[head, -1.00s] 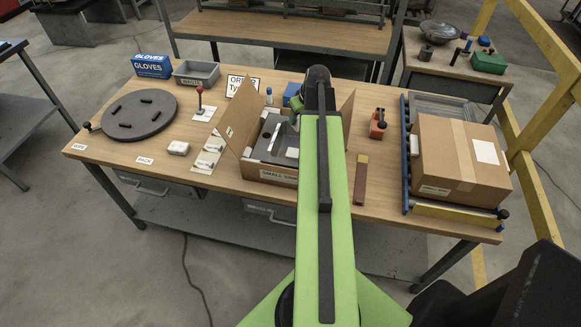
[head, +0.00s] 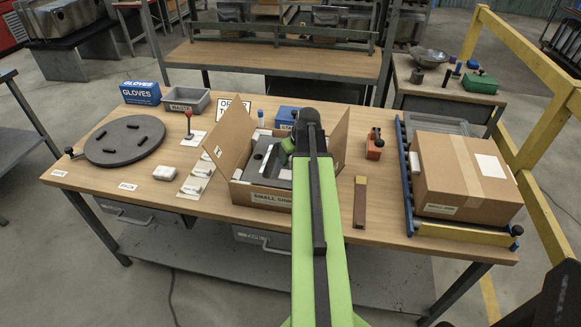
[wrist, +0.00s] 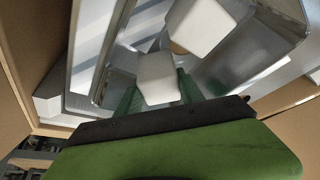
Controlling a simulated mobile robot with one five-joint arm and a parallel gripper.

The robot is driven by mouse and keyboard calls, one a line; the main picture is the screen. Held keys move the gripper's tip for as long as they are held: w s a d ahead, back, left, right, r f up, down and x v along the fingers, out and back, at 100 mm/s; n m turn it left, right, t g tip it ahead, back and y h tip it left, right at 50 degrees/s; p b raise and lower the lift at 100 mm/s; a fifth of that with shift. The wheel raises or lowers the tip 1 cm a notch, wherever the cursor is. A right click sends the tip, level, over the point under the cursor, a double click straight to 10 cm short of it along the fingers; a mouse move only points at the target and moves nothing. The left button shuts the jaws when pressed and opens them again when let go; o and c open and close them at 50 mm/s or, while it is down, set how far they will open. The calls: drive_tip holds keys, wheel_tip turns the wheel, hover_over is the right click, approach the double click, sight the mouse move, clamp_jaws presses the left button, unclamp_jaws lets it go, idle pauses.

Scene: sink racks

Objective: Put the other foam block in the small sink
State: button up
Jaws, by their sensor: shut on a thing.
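The small sink (head: 262,165) is grey metal and lies in an open cardboard box (head: 258,197) labelled SMALL SINK. Its metal basin (wrist: 240,65) fills much of the wrist view. My gripper (head: 288,146) is down at the box, partly hidden behind my arm. In the wrist view its green fingers (wrist: 157,92) are shut on a white foam block (wrist: 158,77), over the basin. A second white foam block (wrist: 201,27) is just beyond it in the basin, close to the held one. I cannot tell whether the held block touches the basin floor.
Raised box flaps (head: 232,150) flank the sink. A white block (head: 164,173) lies on the table at left, near a grey turntable (head: 130,138). A red-brown bar (head: 360,203) and a closed carton (head: 460,175) stand to the right.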

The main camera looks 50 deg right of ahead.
wheel_tip(320, 180, down, 2)
drive_tip(key=shift+f+b, duration=0.1)
drive_tip(key=shift+b, duration=0.3)
drive_tip(key=shift+r, duration=0.3)
drive_tip(key=shift+f, duration=0.2)
drive_tip(key=o, duration=1.3)
drive_tip(key=shift+s+r+p, duration=0.1)
drive_tip(key=shift+r+p, duration=0.5)
drive_tip(key=shift+p, duration=0.05)
drive_tip(key=p+v, duration=1)
drive_tip(key=v, duration=0.1)
drive_tip(key=shift+s, duration=0.2)
